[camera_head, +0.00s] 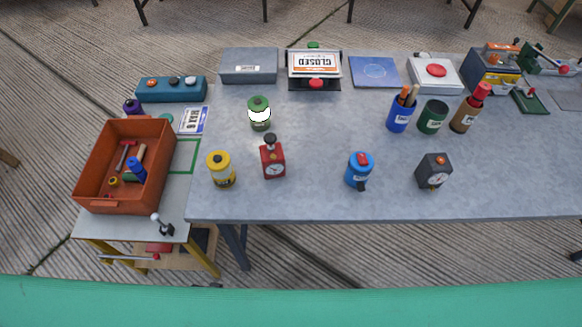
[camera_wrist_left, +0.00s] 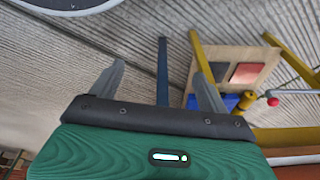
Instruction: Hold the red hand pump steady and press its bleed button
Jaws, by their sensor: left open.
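The red hand pump (camera_head: 273,160) stands upright on the grey table near its front edge, left of the middle. It has a dark knob on top and a round white dial on its front. I cannot make out which part is the bleed button. My left gripper (camera_wrist_left: 158,75) shows only in the left wrist view, with its two fingers spread and nothing between them. It is away from the pump, over the floor and low shelf area. My right gripper is not in view.
A yellow canister (camera_head: 221,170) stands close left of the pump, and a green canister (camera_head: 259,116) behind it. A blue canister (camera_head: 358,172) and a black dial device (camera_head: 433,171) stand to the right. An orange crate (camera_head: 95,183) sits on the side table. The table's middle is clear.

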